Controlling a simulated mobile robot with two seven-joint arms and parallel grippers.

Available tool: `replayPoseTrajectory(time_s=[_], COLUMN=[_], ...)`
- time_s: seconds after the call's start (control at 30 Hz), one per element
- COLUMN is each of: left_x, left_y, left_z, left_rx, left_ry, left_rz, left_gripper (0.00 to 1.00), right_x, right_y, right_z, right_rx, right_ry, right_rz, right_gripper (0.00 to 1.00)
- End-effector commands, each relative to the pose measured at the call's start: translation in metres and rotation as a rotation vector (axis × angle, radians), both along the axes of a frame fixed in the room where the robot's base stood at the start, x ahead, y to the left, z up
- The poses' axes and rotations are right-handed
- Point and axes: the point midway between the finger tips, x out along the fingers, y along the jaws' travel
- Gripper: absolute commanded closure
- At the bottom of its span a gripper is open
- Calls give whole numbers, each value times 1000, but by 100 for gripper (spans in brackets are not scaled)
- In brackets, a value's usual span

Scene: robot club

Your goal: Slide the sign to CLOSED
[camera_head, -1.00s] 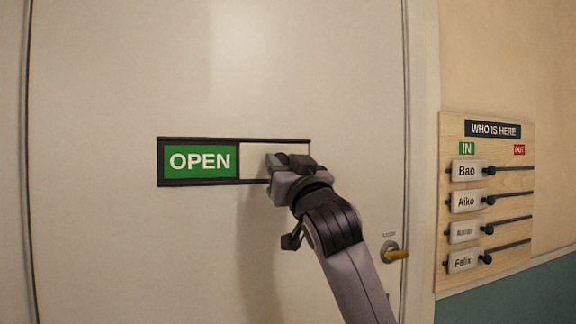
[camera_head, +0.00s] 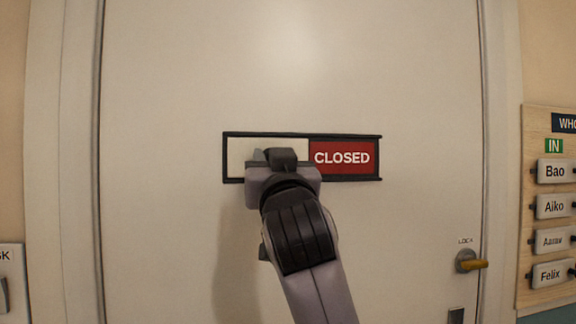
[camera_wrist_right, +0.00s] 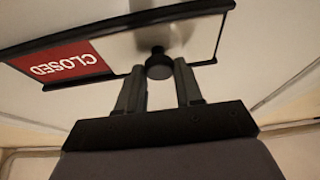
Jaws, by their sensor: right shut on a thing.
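The sliding sign is a dark frame (camera_head: 345,136) on the pale door. Its white slider plate (camera_head: 240,150) covers the left half, and the red CLOSED panel (camera_head: 342,158) shows in the right half. My right gripper (camera_head: 270,155) is at the slider plate and hides part of it. In the right wrist view the sign appears upside down, with the slider plate (camera_wrist_right: 195,38) and a round black knob (camera_wrist_right: 158,64). The fingers of my right gripper (camera_wrist_right: 160,80) are on either side of the knob, shut on it. My left gripper is out of view.
A wooden name board (camera_head: 530,210) with sliders hangs on the wall at the right. Part of another panel (camera_head: 12,260) shows at the left edge. The door face around the sign is clear.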

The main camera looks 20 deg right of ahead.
Motion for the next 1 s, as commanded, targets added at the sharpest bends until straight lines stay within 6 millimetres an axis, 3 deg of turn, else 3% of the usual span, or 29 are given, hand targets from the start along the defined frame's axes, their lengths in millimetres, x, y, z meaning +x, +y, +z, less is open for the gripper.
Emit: replayPoseTrajectory(time_s=[0.47, 0.5, 0.53, 0.87, 1.0], left_x=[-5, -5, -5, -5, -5], left_y=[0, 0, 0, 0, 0], left_z=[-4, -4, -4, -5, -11], left_rx=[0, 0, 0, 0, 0], left_ry=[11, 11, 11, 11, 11], left_rz=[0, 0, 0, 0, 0], left_gripper=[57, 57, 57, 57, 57], right_x=[-7, -7, -7, -9, -20], right_y=[9, 9, 9, 8, 11], right_z=[1, 1, 1, -1, -7], right_rx=[3, 3, 3, 3, 4], right_ry=[-2, -1, -1, -1, -1], right_rz=[2, 3, 3, 0, 1], right_gripper=[100, 52, 42, 40, 40])
